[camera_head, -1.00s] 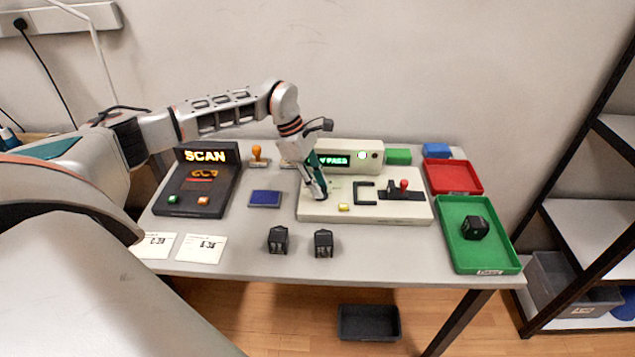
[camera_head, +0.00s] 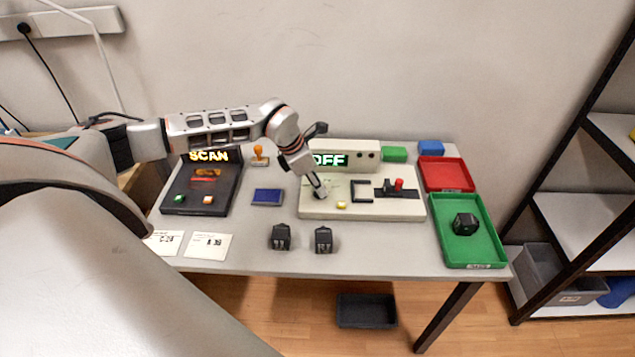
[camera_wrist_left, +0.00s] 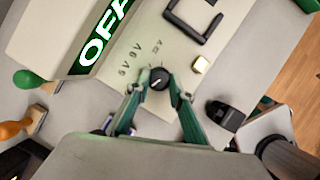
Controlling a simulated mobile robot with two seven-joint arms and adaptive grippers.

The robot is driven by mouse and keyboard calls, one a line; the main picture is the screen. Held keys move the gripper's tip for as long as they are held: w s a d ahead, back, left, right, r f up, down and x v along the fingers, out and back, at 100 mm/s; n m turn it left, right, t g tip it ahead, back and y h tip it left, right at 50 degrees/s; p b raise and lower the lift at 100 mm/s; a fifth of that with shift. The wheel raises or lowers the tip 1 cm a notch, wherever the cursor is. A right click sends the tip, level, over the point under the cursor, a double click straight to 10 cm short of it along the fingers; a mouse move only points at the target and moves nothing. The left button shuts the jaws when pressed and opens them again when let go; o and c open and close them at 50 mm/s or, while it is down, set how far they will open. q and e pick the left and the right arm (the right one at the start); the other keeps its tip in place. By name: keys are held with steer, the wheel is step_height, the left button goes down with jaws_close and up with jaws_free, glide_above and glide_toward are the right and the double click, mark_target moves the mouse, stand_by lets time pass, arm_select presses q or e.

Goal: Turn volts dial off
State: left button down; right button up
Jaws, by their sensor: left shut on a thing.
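The volts dial (camera_wrist_left: 158,80) is a round black knob with a white pointer mark on the cream tester panel (camera_head: 350,209). In the left wrist view, voltage labels are printed around it. My left gripper (camera_wrist_left: 158,88), with green fingers, is shut on the dial, one finger on each side. In the head view the left gripper (camera_head: 318,192) reaches down to the left part of the panel and hides the dial. My right gripper is not in view.
A black SCAN station (camera_head: 203,185) stands at left. A yellow button (camera_head: 341,205) and a red-knobbed lever (camera_head: 398,185) are on the panel. Two black adapters (camera_head: 281,237) lie in front. A green tray (camera_head: 484,245) and a red tray (camera_head: 446,174) are at right.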

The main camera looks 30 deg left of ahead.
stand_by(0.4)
arm_select(q)
steer(key=c, duration=1.8)
jaws_free()
steer(key=shift+r, duration=0.1)
steer(key=v, duration=1.2)
steer(key=shift+d, duration=0.1)
